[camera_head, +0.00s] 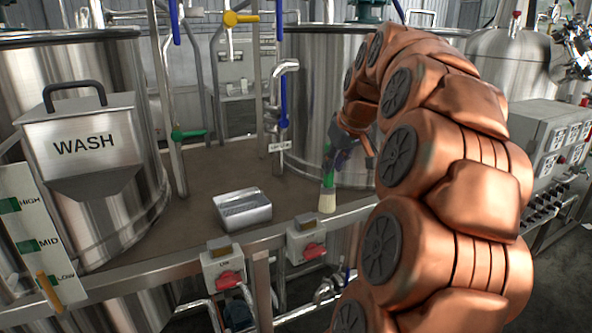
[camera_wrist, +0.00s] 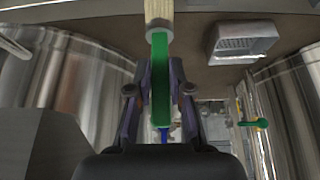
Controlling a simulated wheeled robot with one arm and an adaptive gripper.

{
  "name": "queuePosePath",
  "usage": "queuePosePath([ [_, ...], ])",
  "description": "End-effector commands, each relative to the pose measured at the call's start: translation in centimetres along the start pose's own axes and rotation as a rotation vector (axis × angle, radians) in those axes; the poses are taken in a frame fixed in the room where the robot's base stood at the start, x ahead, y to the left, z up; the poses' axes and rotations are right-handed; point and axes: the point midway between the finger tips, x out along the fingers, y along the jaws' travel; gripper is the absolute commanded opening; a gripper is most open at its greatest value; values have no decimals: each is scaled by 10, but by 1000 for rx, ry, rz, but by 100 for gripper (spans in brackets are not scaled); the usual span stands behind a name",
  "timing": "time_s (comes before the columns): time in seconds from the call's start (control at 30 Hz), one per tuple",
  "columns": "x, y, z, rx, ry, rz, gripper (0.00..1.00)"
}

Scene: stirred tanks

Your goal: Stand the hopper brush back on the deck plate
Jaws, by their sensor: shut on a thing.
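The hopper brush (camera_head: 328,201) has pale bristles, a metal collar and a green handle. It hangs about upright, bristles down, in front of the right tank. My gripper (camera_head: 337,158) is shut on the green handle, above the bristles. The wrist view shows the handle (camera_wrist: 161,65) between the two fingers (camera_wrist: 160,90), with the bristles at the top edge, partly cut off. The brown deck plate (camera_head: 185,225) spans between the tanks. The bristle end is near its front edge; I cannot tell whether it touches.
A metal tray (camera_head: 247,220) sits on the deck, left of the brush. The WASH hopper (camera_head: 85,145) and left tank flank the deck; the right tank (camera_head: 310,80) stands behind. Red-knobbed switch boxes (camera_head: 307,243) line the front rail. Deck left of the tray is clear.

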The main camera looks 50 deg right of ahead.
Motion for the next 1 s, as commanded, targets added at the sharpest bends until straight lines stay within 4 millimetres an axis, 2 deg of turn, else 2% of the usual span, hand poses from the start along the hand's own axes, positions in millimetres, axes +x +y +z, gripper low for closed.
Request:
queuePosePath([
  [0.03, 5, -3, -10, -1, -3, -1, 0],
  [0.3, 35, -22, -58, -2, -3, -1, 0],
  [0.5, 52, -32, -83, -3, 1, -1, 0],
  [0.7, 59, -36, -89, -3, 0, -2, 0],
  [1.0, 75, -37, -79, -2, -3, -3, 0],
])
